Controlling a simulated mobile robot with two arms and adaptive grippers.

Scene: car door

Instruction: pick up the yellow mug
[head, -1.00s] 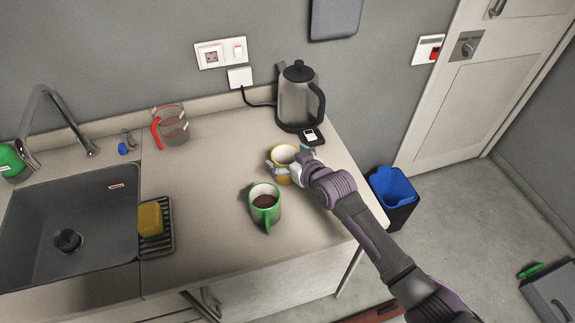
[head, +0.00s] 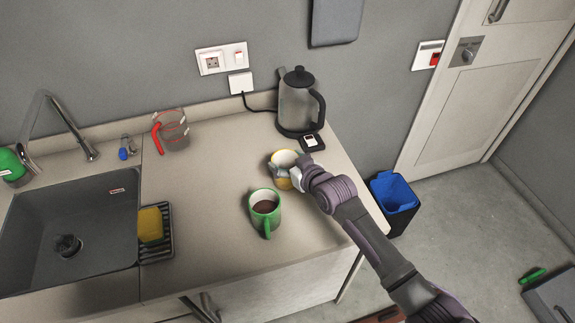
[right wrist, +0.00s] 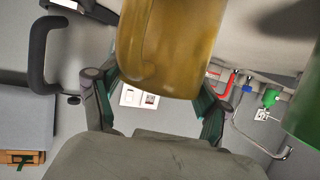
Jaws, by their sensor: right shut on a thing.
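The yellow mug (head: 287,176), pale inside, is upright at the right part of the counter, in front of the kettle. My right gripper (head: 290,171) is shut on it, its fingers on either side of the body. In the right wrist view the mug (right wrist: 170,45) fills the top middle between the two green-lined fingers (right wrist: 160,90). Whether its base touches the counter is hidden.
A green mug (head: 264,208) with dark drink stands just left of the yellow one. The kettle (head: 298,103) is behind. A clear jug (head: 173,130), sink (head: 100,205) and sponge (head: 150,224) are left. A blue-lined bin (head: 394,195) stands beyond the right counter edge.

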